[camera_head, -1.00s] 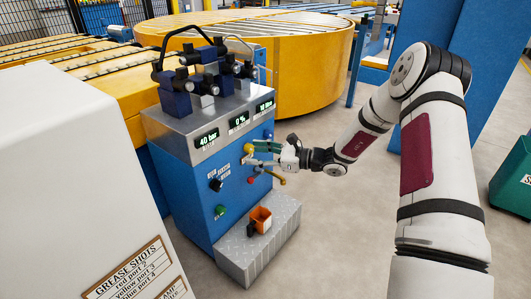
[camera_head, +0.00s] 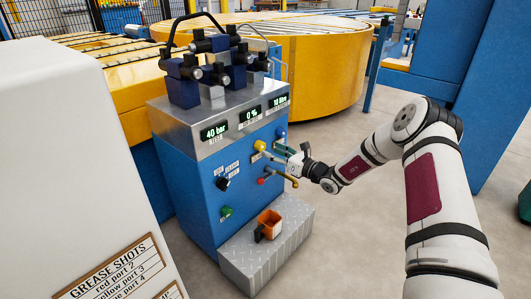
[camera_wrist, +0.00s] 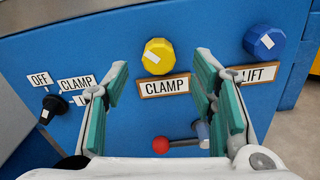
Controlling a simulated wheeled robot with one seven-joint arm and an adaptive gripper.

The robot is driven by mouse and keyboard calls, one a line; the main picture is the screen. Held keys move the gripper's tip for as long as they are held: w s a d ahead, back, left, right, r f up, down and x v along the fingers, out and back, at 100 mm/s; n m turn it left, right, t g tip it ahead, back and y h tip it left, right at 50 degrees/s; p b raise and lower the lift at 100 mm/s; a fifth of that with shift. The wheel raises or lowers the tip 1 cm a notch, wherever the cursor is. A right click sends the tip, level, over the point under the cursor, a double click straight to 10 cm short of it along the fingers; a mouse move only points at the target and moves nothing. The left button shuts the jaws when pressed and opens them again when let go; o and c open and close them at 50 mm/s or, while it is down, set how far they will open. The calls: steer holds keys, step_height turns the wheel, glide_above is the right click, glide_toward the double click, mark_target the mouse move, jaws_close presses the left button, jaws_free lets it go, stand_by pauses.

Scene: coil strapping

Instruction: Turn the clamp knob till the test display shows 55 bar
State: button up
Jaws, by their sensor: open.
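The yellow clamp knob (camera_wrist: 158,57) sits on the blue panel above its CLAMP label (camera_wrist: 165,87) in the wrist view. In the head view the knob (camera_head: 260,146) is at the left of my gripper's fingertips. My gripper (camera_wrist: 160,85) is open and empty, its teal-padded fingers on either side of the CLAMP label. The knob shows ahead, between and beyond the fingertips, and appears apart from them. The test display (camera_head: 214,132) reads 40 bar.
A blue lift knob (camera_wrist: 264,42) is right of the clamp knob. A red-ended lever (camera_wrist: 161,145) is below. A black selector switch (camera_wrist: 52,107) is at left. A white cabinet (camera_head: 70,170) fills the left foreground.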

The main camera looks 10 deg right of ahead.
mark_target(263, 147)
steer(key=shift+b+x, duration=0.65)
steer(key=shift+x, duration=1.55)
steer(key=c, duration=1.1)
